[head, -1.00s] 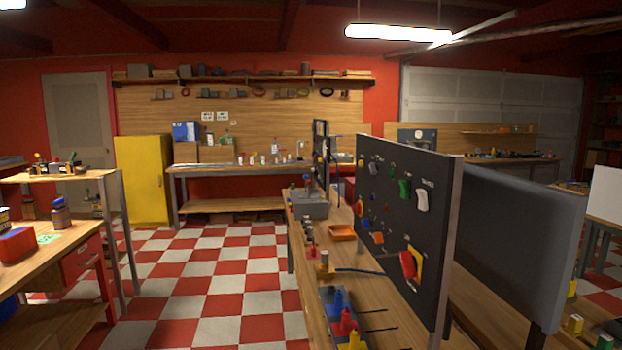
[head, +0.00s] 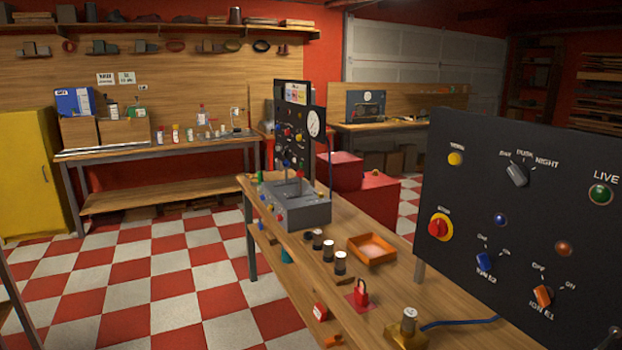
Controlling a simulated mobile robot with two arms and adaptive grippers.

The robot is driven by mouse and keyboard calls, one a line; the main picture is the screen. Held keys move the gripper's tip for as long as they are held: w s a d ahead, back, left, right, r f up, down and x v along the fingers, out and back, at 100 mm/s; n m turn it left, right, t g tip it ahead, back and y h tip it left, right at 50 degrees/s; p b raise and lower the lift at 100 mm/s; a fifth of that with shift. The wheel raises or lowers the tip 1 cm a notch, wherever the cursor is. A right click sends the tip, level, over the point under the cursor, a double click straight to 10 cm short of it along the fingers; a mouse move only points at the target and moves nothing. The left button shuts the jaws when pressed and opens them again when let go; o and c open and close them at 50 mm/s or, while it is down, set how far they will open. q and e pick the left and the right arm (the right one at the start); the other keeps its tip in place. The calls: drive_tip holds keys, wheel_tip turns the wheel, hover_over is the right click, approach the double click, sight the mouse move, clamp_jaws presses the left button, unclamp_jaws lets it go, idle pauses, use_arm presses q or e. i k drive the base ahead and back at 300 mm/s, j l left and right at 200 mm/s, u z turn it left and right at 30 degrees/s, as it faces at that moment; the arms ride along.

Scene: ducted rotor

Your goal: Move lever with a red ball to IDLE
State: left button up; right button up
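A grey console box (head: 297,206) with small coloured buttons on its front stands on the wooden bench, left of the middle of the head view. A black panel with a gauge (head: 314,123) stands behind the console. A larger black panel (head: 528,210) with switches, lamps and a red knob on yellow (head: 439,227) fills the right. Neither of my grippers is in view.
The wooden bench (head: 385,283) holds an orange tray (head: 372,249), a red padlock (head: 361,292), several dark cylinders and a brass block (head: 407,331). Red cabinets (head: 368,197) stand behind it. The checkered floor (head: 165,275) left of the bench is open.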

sight(299, 173)
drive_tip(key=i+j, duration=0.2)
drive_tip(key=j, duration=0.2)
drive_tip(key=i+j+z, duration=0.1)
drive_tip(key=i+j, duration=0.15)
drive_tip(key=j, duration=0.15)
drive_tip(key=i+j+u, duration=0.1)
drive_tip(key=i+j, duration=0.5)
drive_tip(key=i, duration=0.15)
